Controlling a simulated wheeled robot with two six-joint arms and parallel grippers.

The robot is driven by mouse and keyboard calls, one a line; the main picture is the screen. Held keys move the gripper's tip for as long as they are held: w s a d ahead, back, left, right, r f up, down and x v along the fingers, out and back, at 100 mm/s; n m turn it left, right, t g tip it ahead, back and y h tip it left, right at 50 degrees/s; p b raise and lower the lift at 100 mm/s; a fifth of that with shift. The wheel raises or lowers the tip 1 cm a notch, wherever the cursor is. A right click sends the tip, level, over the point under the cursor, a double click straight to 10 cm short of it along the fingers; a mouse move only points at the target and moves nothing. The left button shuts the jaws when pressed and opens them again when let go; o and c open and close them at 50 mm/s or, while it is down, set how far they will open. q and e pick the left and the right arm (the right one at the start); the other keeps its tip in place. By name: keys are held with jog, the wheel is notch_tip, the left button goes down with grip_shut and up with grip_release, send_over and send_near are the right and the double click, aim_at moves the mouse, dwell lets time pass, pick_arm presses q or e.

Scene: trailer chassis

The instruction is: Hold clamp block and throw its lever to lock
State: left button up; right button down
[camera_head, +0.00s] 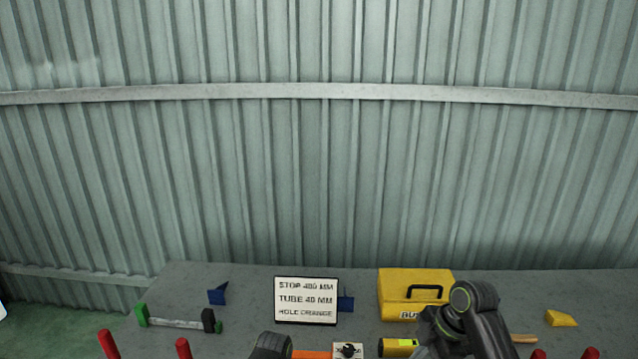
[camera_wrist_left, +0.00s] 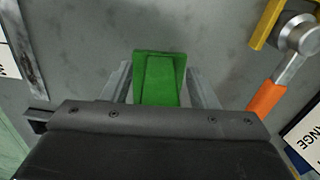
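A green block (camera_wrist_left: 160,78) sits between the two fingers of my left gripper (camera_wrist_left: 160,85) in the left wrist view; the fingers appear to touch it on both sides. A lever with an orange handle (camera_wrist_left: 267,98) and a silver hub (camera_wrist_left: 299,36) lies to the right, apart from my fingers. An orange piece (camera_head: 311,354) also shows at the bottom edge in the head view, beside my left arm. I cannot tell which part is the clamp block's own lever. My right arm comes in at the lower right of the head view; its fingers are out of frame.
The grey table (camera_head: 250,280) holds a lettered sign (camera_head: 306,300), a yellow box (camera_head: 414,288), a yellow cylinder (camera_head: 393,348), a white plate with a black mark (camera_head: 348,350), blue pieces (camera_head: 218,295), a bar with green and black ends (camera_head: 175,323) and a yellow wedge (camera_head: 560,318). A corrugated wall stands behind.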

pick_arm(q)
jog(key=shift+o, duration=1)
notch_tip(320, 180, up, 6)
jog(key=p, duration=0.6)
jog(key=shift+f, duration=0.1)
jog(key=shift+r+b, duration=0.35)
jog(key=shift+r, duration=0.75)
jog(key=o, duration=0.6)
jog(key=shift+c, duration=0.2)
